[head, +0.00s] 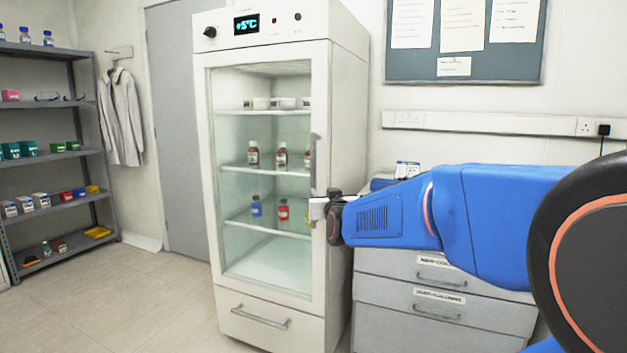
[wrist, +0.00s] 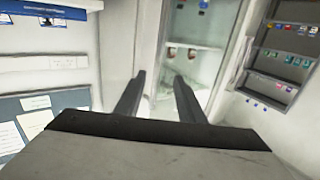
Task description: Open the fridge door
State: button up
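The white fridge (head: 340,120) has a glass door (head: 265,200) with a white frame, and the door looks closed. Its grey vertical handle (head: 315,160) is on the door's right side. My gripper (head: 318,208) is at the lower end of the handle, close to the door's right edge. In the wrist view my gripper's two fingers (wrist: 160,78) stand apart, with the door frame and glass (wrist: 190,70) beyond them. I cannot make out the handle between the fingers, nor whether they touch it.
Bottles (head: 281,158) stand on the fridge shelves. A drawer with a handle (head: 260,317) is below the door. A drawer cabinet (head: 400,265) stands right of the fridge, under my arm. A grey shelf rack (head: 45,160) is at the far left. The floor (head: 130,300) left of the fridge is clear.

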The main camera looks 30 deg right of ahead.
aim_at(314, 179)
jog(key=x, duration=1.7)
jog(key=shift+w+d+r, duration=0.2)
jog(key=shift+w+r, duration=0.1)
grip_shut()
